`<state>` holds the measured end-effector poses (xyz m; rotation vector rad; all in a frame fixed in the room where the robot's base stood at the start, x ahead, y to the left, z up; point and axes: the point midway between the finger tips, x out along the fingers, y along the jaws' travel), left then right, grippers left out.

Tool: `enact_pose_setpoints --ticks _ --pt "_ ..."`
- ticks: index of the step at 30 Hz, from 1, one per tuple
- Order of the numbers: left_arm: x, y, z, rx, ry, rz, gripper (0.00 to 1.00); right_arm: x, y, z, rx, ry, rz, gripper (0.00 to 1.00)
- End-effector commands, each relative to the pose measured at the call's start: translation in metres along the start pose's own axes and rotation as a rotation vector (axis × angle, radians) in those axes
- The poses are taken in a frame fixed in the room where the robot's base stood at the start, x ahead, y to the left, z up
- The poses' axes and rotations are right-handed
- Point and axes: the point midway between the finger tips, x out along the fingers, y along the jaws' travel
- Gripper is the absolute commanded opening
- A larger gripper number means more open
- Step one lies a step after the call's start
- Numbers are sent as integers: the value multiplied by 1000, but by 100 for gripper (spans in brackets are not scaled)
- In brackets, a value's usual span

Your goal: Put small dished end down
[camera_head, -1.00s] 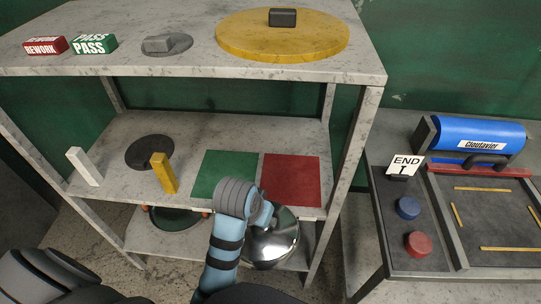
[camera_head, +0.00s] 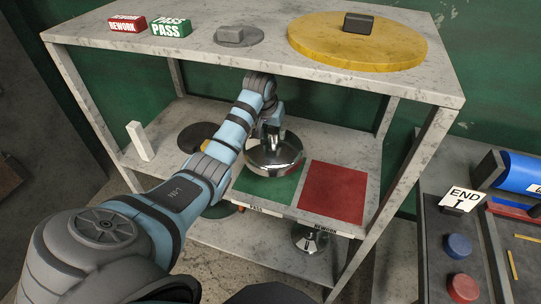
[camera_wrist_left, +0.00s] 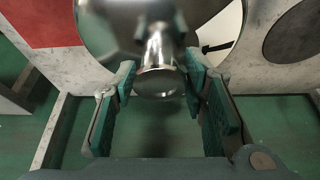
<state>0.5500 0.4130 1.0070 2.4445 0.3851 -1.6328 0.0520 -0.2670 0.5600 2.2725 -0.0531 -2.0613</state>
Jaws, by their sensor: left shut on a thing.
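The small dished end (camera_head: 275,157) is a shiny metal dome with a short stem. My left gripper (camera_head: 270,130) is shut on it from above, at the middle shelf. The dished end is over the green PASS square (camera_head: 268,186) and covers its back part; I cannot tell whether it touches the square. In the left wrist view, the mirror-like dish (camera_wrist_left: 105,25) and its flared stem (camera_wrist_left: 160,75) show between the green finger pads of my left gripper (camera_wrist_left: 160,82). My right gripper is out of view.
The red REWORK square (camera_head: 337,192) is bare, right of the green one. A white block (camera_head: 139,141) and dark disc (camera_head: 196,138) are to the left. The top shelf (camera_head: 270,62) overhangs my arm. Another shiny metal piece (camera_head: 311,240) is on the lower shelf.

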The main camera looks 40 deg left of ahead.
Motion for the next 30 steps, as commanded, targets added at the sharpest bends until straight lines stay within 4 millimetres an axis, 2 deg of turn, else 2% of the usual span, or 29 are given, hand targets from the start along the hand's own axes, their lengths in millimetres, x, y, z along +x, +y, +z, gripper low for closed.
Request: enact_pose_setpoints --ticks 2,9,18,27,28,30 --pt "1 -6 -4 -15 3 -5 0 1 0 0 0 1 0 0" --pt "45 -9 15 -20 0 -9 0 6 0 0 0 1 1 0" --pt "87 -9 32 -20 1 -9 0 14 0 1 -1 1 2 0" --pt "90 -8 33 -19 3 -9 0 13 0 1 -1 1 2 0" --pt "91 -8 35 -19 -2 -9 41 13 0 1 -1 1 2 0" --pt "91 -8 35 -19 -2 -9 52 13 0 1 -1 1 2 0"
